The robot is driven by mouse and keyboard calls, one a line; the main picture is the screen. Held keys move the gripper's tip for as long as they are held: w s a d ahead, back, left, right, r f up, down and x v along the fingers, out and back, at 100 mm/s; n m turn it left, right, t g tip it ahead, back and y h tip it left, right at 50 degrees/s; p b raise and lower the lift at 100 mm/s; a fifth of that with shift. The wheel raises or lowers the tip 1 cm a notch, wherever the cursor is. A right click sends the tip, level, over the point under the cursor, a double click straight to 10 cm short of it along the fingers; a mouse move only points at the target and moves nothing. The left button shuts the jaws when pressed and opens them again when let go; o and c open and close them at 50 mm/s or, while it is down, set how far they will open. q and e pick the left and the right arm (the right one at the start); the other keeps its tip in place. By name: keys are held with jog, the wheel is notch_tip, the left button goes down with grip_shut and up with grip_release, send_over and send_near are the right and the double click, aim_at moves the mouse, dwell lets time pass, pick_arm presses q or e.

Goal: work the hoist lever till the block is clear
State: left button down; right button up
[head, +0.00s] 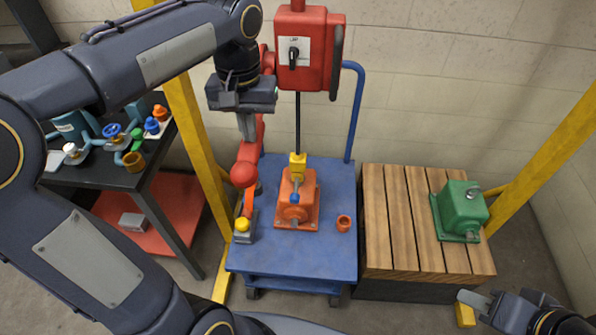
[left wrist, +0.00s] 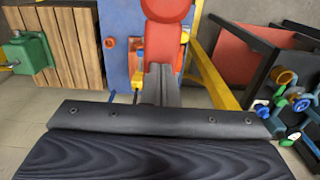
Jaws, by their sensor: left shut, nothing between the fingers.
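The red hoist box (head: 308,45) hangs at the top centre of the head view, with a black switch on a white plate. A dark line runs down from it to a yellow block (head: 298,163), which sits right at the top of an orange motor (head: 300,203). A red lever (head: 252,150) with a round red ball (head: 243,174) hangs left of the line; the ball also shows in the left wrist view (left wrist: 166,8). My left gripper (head: 247,135) is shut and empty, pointing down beside the lever; contact is unclear. My right gripper (head: 478,302) is at the bottom right, partly cut off.
The motor stands on a blue cart (head: 270,258) with an orange cup (head: 343,223). A green motor (head: 461,210) sits on a wooden pallet (head: 395,235) at right. A dark bench (head: 115,177) with valves and fittings is at left. Yellow posts (head: 200,140) flank the cart.

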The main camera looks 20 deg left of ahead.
pick_arm(q)
jog(key=shift+f+b, duration=0.55)
jog(key=shift+f, duration=0.65)
jog(key=shift+w+f, duration=0.1)
jog(key=shift+f, duration=0.25)
jog(key=shift+w+a+f+b, duration=0.1)
jog(key=shift+w+f+b, duration=0.1)
jog(key=shift+f+b, duration=0.45)
jog(key=shift+w+a+f+b, duration=0.1)
jog(key=shift+w+f+b, duration=0.1)
jog(key=shift+f+b, duration=0.45)
jog(key=shift+f, duration=0.15)
notch_tip(320, 180, up, 17)
jog(key=p, duration=1.6)
